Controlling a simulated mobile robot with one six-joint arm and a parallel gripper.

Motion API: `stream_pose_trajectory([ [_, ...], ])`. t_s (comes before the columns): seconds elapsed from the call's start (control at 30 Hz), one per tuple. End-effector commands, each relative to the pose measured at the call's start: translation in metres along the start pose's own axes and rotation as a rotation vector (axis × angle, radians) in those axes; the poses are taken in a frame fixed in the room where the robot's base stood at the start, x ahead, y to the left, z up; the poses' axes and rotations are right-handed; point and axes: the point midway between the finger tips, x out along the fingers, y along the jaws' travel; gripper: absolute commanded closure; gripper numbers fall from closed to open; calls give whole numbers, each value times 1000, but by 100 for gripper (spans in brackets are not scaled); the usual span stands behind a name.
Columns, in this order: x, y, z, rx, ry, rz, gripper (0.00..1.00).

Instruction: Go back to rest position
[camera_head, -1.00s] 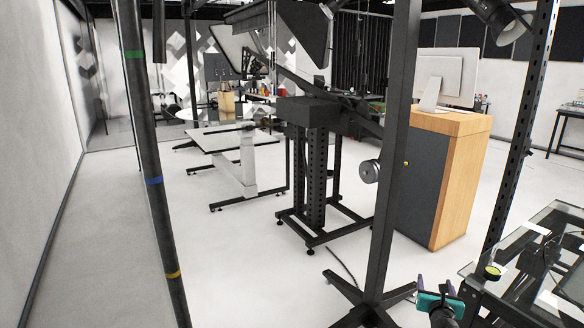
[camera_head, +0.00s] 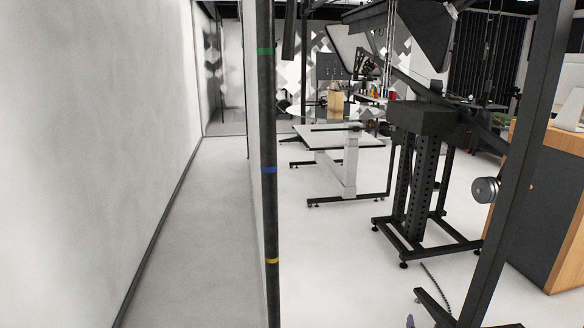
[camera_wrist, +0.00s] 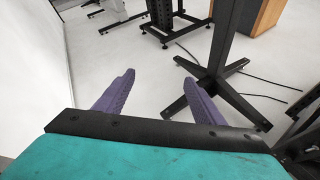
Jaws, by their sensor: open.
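My gripper (camera_wrist: 154,85) shows in the wrist view. Its two purple fingers stand apart with nothing between them, over the pale floor. The teal body of the gripper fills the bottom of that view. In the head view only a small purple tip of it (camera_head: 410,321) shows at the bottom edge; the rest is out of that picture.
A dark pole with coloured bands (camera_head: 269,205) stands close ahead. A white wall (camera_head: 90,150) runs along the left, with free floor (camera_head: 205,240) beside it. A black stand (camera_head: 415,190), white table (camera_head: 335,150) and wooden cabinet (camera_head: 545,200) stand right. A black stand foot (camera_wrist: 215,90) is near my gripper.

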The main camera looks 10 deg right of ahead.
Motion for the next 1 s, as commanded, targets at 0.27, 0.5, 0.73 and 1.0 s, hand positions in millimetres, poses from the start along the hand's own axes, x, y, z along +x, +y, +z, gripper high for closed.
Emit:
stream_pose_trajectory([
  [0.27,-1,58,-78,148,114,-6,37],
  [0.5,-14,92,-149,307,224,-63,37],
  [0.73,-39,113,-224,484,338,-175,37],
  [1.0,-90,118,-320,730,463,-414,37],
])
